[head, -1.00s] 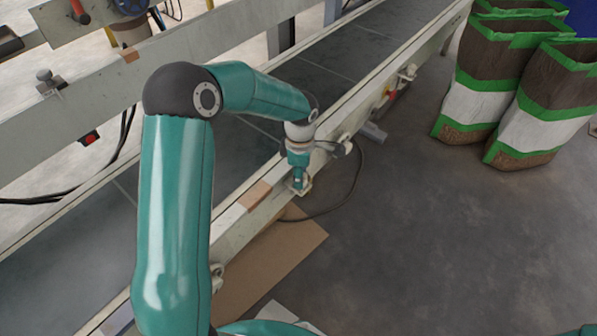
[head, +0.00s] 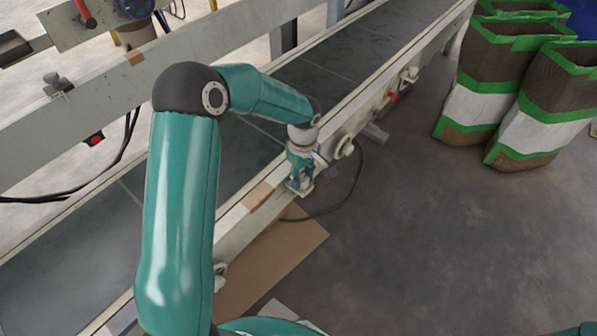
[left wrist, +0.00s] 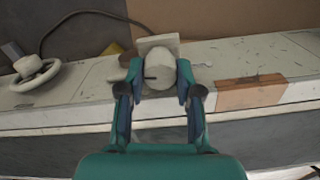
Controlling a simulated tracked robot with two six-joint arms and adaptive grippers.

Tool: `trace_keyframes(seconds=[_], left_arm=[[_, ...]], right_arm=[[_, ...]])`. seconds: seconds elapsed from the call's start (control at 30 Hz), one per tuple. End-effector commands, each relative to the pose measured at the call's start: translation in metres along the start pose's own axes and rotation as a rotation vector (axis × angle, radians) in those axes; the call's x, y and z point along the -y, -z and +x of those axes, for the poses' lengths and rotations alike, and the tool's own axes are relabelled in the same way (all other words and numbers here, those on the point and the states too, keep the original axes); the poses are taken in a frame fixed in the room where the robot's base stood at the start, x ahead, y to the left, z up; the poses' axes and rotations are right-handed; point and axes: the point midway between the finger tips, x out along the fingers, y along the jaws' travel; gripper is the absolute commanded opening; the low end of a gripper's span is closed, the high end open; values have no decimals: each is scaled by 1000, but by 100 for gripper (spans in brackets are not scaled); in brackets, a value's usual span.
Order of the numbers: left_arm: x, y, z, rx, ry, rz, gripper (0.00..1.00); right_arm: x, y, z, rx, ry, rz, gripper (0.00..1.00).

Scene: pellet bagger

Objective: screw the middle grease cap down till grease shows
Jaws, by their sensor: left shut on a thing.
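The middle grease cap (left wrist: 159,73) shows in the left wrist view as a pale, rounded cap with a dark slit or mark on its left side. It sits in front of a light bracket (left wrist: 158,43) on the conveyor's side rail. My left gripper (left wrist: 157,82) has a finger on each side of the cap and is shut on it. In the head view the left gripper (head: 299,178) reaches down to the rail's outer side, and the cap is mostly hidden by it there. No grease can be made out. My right gripper is not in view.
A pale handwheel (left wrist: 37,75) is left of the cap in the wrist view. Cardboard (head: 272,262) lies on the floor below. Filled bags (head: 480,85) stand at the right, with open floor before them.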

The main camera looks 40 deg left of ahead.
Motion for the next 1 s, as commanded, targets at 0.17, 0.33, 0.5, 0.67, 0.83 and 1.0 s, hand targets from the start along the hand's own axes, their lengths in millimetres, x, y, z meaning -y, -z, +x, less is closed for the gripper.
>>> trace_keyframes(seconds=[0.17,0.33,0.5,0.67,0.83,1.0], left_arm=[[-5,-4,-4,3,-13,169,0],[-5,-4,-4,2,-13,331,0],[-4,-4,-3,2,-12,493,0],[-4,-4,-3,1,-12,645,0],[-4,-5,-3,1,-12,805,0],[-4,-5,-3,1,-10,951,0]], right_arm=[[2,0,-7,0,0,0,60],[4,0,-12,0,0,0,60],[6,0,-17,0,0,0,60],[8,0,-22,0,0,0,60],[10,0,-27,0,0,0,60],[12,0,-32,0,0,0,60]])
